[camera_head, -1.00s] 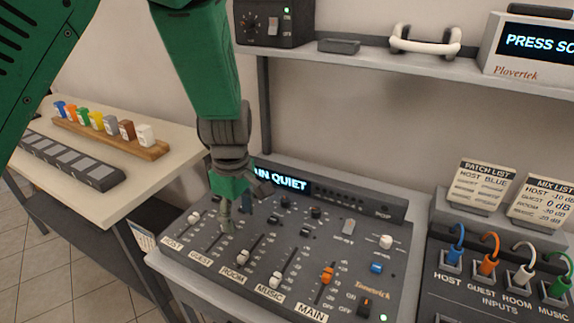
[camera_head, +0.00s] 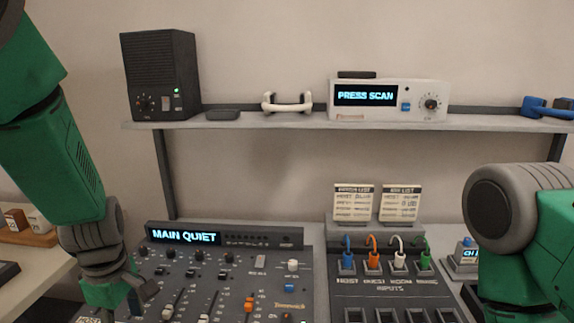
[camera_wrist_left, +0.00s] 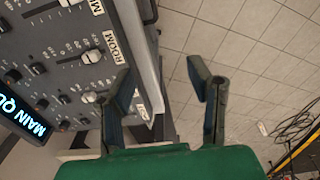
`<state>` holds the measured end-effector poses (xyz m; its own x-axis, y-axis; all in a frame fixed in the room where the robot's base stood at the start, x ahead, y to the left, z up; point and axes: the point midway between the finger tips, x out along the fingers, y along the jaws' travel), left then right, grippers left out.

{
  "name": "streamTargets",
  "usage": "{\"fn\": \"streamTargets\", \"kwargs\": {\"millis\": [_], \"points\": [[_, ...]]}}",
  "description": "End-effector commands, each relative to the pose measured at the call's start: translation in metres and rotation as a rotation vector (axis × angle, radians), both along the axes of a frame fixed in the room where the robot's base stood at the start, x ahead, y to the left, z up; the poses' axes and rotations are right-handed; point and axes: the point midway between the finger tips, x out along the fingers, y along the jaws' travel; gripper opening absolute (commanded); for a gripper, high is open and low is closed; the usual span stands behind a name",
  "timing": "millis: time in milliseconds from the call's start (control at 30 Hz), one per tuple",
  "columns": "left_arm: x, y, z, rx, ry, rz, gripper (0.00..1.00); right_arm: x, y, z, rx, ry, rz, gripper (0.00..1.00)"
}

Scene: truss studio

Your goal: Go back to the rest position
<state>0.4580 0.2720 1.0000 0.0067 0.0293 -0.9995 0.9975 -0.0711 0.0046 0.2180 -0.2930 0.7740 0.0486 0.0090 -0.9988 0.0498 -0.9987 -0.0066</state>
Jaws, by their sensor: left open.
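My left gripper (camera_head: 134,301) is at the lower left of the head view, over the left part of the audio mixer (camera_head: 225,290). In the left wrist view its two fingers (camera_wrist_left: 160,90) are apart with nothing between them. Behind them are the mixer's front edge and the tiled floor. The mixer's screen (camera_head: 183,237) reads "MAIN QUIET". My right arm (camera_head: 520,225) enters at the right of the head view. Its gripper is outside the picture.
A shelf (camera_head: 250,121) spans the back wall, holding a black speaker (camera_head: 160,72), white headphones (camera_head: 287,103) and a box reading "PRESS SCAN" (camera_head: 388,99). The inputs panel (camera_head: 385,290) with coloured cables stands right of the mixer. The floor (camera_wrist_left: 240,50) looks open beside it.

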Motion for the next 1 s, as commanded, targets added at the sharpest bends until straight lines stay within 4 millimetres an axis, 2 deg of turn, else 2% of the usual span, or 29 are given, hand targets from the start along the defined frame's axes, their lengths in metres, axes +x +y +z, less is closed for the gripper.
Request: {"fn": "streamTargets", "kwargs": {"millis": [67, 200, 367, 567, 667, 767, 800, 900, 1000], "points": [[-0.001, 0.004, -0.002, -0.004, 0.001, 0.0, 0.47, 0.0, 0.0, 0.0, 0.001, 0.0, 0.001, 0.4], [-0.011, 0.014, -0.031, 0.021, 0.016, -0.08, 0.47, 0.0, 0.001, -0.005, 0.001, 0.0, 0.002, 0.4], [-0.025, 0.017, -0.062, 0.058, 0.031, -0.196, 0.47, 0.0, 0.001, -0.011, 0.001, -0.001, 0.002, 0.4], [-0.059, 0.021, -0.113, 0.109, 0.058, -0.413, 0.47, 0.0, 0.001, -0.021, 0.001, -0.001, 0.002, 0.4], [-0.082, 0.026, -0.147, 0.126, 0.076, -0.565, 0.47, 0.0, 0.001, -0.029, 0.001, 0.0, 0.001, 0.4], [-0.115, 0.031, -0.19, 0.128, 0.096, -0.772, 0.47, 0.0, 0.001, -0.039, 0.001, 0.0, 0.001, 0.4], [-0.133, 0.032, -0.21, 0.122, 0.102, -0.877, 0.47, 0.0, 0.001, -0.044, 0.0, 0.0, 0.001, 0.4], [-0.179, 0.027, -0.252, 0.092, 0.094, -1.146, 0.47, 0.0, 0.001, -0.056, 0.0, 0.0, 0.001, 0.4], [-0.214, 0.018, -0.275, 0.059, 0.059, -1.354, 0.47, 0.0, 0.002, -0.064, 0.001, 0.0, 0.001, 0.4]]}}
